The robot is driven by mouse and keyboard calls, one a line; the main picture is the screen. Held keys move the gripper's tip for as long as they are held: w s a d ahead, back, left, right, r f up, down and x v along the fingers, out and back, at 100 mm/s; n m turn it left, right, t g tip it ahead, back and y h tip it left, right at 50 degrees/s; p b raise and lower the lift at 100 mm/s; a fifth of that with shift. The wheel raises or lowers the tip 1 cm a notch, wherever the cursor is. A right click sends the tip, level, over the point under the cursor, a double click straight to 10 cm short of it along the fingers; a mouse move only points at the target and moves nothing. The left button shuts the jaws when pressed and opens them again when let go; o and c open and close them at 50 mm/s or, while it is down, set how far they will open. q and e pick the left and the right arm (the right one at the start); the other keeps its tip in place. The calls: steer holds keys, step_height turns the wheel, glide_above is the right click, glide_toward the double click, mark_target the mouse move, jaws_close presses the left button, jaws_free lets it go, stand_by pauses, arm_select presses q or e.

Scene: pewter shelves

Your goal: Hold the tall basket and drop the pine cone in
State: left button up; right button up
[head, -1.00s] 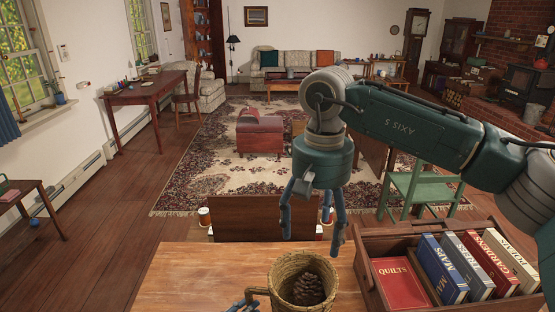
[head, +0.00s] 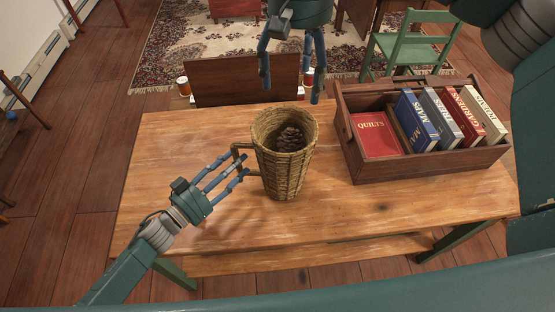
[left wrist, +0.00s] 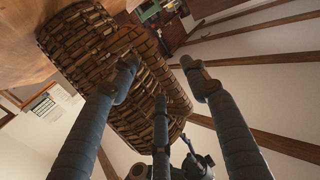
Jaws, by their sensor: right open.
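The tall woven basket (head: 284,178) stands upright on the wooden table, its handle (head: 238,157) on its left side. The brown pine cone (head: 290,139) lies inside it, below the rim. My left gripper (head: 238,172) is beside the basket at the handle, its fingers spread and straight. In the left wrist view the basket's woven wall (left wrist: 95,50) is just beyond these fingers (left wrist: 160,85); I cannot tell whether they touch the handle. My right gripper (head: 291,88) is open and empty, pointing down above and behind the basket.
A wooden crate (head: 425,170) with several books stands to the right of the basket on the table (head: 180,135). A dark wooden chair back (head: 248,80) is behind the table, and a green chair (head: 410,50) is at the back right. The table's left part is clear.

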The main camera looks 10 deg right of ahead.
arm_select(q)
steer(key=shift+r, duration=0.1)
steer(key=v, duration=1.2)
stand_by(0.4)
